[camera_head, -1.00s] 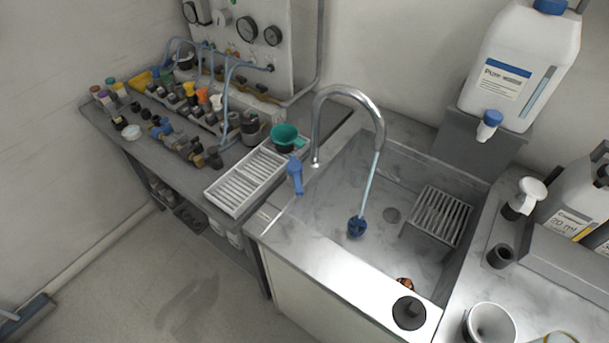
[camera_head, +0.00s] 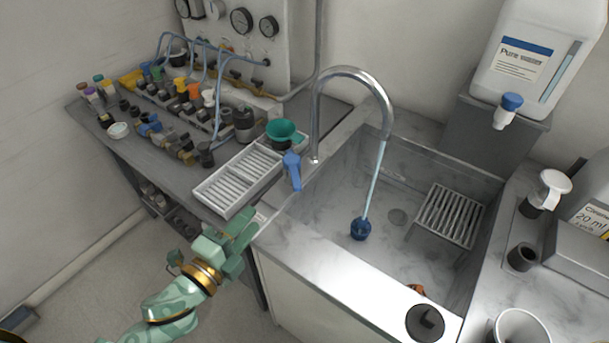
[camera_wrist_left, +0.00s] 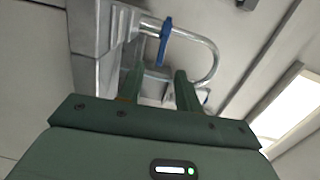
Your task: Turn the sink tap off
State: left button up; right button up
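The sink tap (camera_head: 352,73) is a tall curved metal spout at the sink's back left. A pale blue stream of water (camera_head: 375,180) runs from its mouth down to a dark blue round object (camera_head: 361,229) in the basin. The tap's blue lever (camera_head: 292,171) stands at the left of the spout's foot. The lever also shows in the left wrist view (camera_wrist_left: 165,42), beyond the fingers. My green left gripper (camera_head: 240,236) is left of the sink's front corner, below and left of the lever and apart from it. Its fingers are spread and empty in the left wrist view (camera_wrist_left: 157,78). My right gripper is not in view.
A white slatted tray (camera_head: 240,180) and a green funnel (camera_head: 283,132) sit left of the lever. A metal rack (camera_head: 449,214) stands in the sink (camera_head: 335,205). A black round knob (camera_head: 425,322) is on the front rim. Floor is clear at lower left.

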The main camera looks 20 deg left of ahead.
aim_at(293, 169)
pick_arm(q)
jog(key=w+d, duration=0.3)
jog(key=w, duration=0.4)
jog(key=w+d+m+h+b, duration=0.1)
jog(key=w+d, duration=0.2)
jog(key=w, duration=0.5)
jog(key=shift+w+d, duration=0.15)
jog(key=shift+d, duration=0.05)
jog(key=shift+r, duration=0.1)
jog(key=shift+c, duration=0.3)
grip_shut()
